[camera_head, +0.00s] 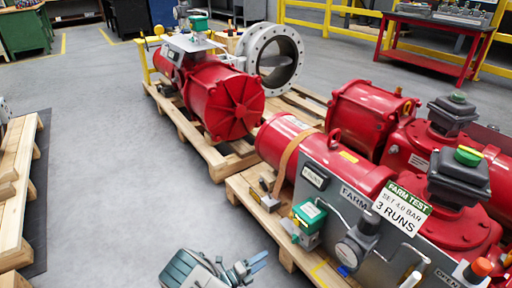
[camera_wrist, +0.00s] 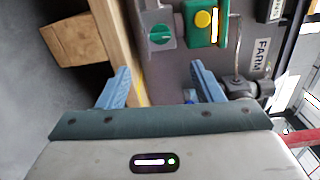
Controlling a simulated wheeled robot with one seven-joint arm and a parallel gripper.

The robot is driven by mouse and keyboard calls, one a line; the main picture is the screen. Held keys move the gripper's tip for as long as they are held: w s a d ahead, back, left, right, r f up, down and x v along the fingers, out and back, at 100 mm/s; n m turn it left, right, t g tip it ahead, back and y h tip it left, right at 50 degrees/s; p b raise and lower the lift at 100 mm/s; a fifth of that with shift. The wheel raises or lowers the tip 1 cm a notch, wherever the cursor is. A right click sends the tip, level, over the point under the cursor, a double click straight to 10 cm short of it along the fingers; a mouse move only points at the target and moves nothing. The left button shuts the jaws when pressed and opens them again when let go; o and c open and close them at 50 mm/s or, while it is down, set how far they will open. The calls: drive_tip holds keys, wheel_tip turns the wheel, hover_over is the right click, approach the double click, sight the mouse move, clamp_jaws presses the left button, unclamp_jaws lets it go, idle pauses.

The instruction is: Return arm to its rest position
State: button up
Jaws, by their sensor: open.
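My gripper (camera_head: 252,266) shows at the bottom middle of the head view, low in front of the near pallet. Its two blue fingers (camera_wrist: 160,86) are spread apart in the wrist view, with nothing between them. Beyond the fingers, the wrist view shows a grey box with a green knob (camera_wrist: 160,36) and a green box with a yellow button (camera_wrist: 203,20). The gripper appears apart from both. In the head view the green box (camera_head: 307,215) is on the front of the grey panel (camera_head: 338,187).
The near pallet (camera_head: 240,190) carries red actuators (camera_head: 325,160) and a "FARM TEST" sign (camera_head: 401,207). A gauge (camera_head: 350,250) juts from the panel close to my gripper's right. Another pallet (camera_head: 18,190) lies at left. Grey floor (camera_head: 110,160) between them is clear.

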drive_tip(key=s+d+r+m+g+y+p, duration=0.1)
drive_tip(key=d+r+m+g+y+p, duration=0.2)
drive_tip(key=r+m+p, duration=0.8)
drive_tip(key=s+d+r+m+g+y+p, duration=0.1)
drive_tip(key=s+d+r+m+g, duration=0.25)
drive_tip(key=r, duration=1.55)
drive_tip(key=d+r+m+g+y+p, duration=0.2)
drive_tip(key=r+m+g+p, duration=0.5)
drive_tip(key=r, duration=0.7)
drive_tip(key=s+d+r+m+t+y+p, duration=0.1)
drive_tip(key=s+r+m+p, duration=0.4)
drive_tip(key=r, duration=0.7)
drive_tip(key=s+d+r+m+t+y+p, duration=0.1)
drive_tip(key=s+r+m+t+y+p, duration=0.2)
drive_tip(key=r, duration=0.8)
drive_tip(key=s+d+r+m+t+y+p, duration=0.1)
drive_tip(key=s+r+m+t+y+p, duration=0.1)
drive_tip(key=s+r+m+y+p, duration=0.3)
drive_tip(key=s+r+m+p, duration=0.4)
drive_tip(key=s+r+m, duration=0.1)
drive_tip(key=r+m, duration=0.2)
drive_tip(key=shift+d+r+m, duration=0.35)
drive_tip(key=shift+d, duration=0.05)
